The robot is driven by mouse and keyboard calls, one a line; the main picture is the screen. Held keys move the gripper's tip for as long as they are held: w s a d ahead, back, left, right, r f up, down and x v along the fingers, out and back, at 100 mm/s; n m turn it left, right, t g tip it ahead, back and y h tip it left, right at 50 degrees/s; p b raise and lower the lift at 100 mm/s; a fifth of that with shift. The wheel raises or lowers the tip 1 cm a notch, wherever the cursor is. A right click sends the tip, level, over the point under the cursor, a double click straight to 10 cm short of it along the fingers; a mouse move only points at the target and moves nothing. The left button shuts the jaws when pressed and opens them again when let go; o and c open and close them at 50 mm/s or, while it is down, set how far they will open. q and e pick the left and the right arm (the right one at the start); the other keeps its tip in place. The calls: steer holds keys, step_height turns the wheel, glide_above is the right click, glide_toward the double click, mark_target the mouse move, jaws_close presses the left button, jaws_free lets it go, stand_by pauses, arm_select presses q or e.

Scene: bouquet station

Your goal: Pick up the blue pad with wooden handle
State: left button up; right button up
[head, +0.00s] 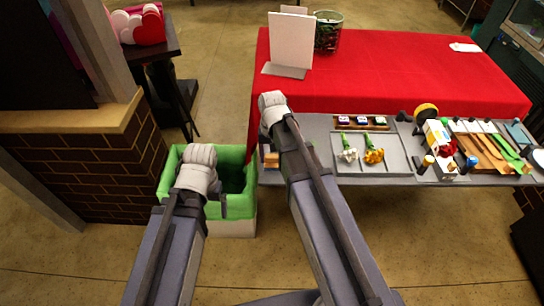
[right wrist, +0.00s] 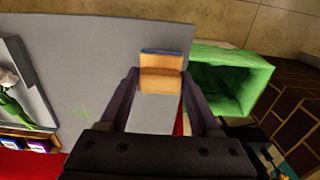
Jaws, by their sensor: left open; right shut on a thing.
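The blue pad with wooden handle (right wrist: 162,78) is between the fingers of my right gripper (right wrist: 161,88) in the right wrist view. Its wooden part faces the camera and only a thin blue edge shows at its far side. In the head view the pad (head: 270,157) shows in part beside my right arm at the left end of the grey table. My right gripper (head: 273,112) is shut on it; whether the pad touches the table I cannot tell. My left gripper (head: 213,192) is open and empty above the green bin, its fingers mostly hidden.
The green bin (head: 240,208) stands left of the grey table (head: 325,178). A tray (head: 396,160) with flowers, small colored blocks (head: 362,121) and several tools lie further right. A red-covered table (head: 410,70) with a white board (head: 291,42) is behind. A brick counter (head: 75,170) is at left.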

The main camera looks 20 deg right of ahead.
mark_target(272, 156)
step_height(272, 156, up, 8)
steer(key=p, duration=0.6)
steer(key=shift+f+p, duration=0.2)
steer(key=shift+p, duration=0.1)
arm_select(q)
step_height(272, 156, up, 8)
steer(key=shift+f, duration=0.25)
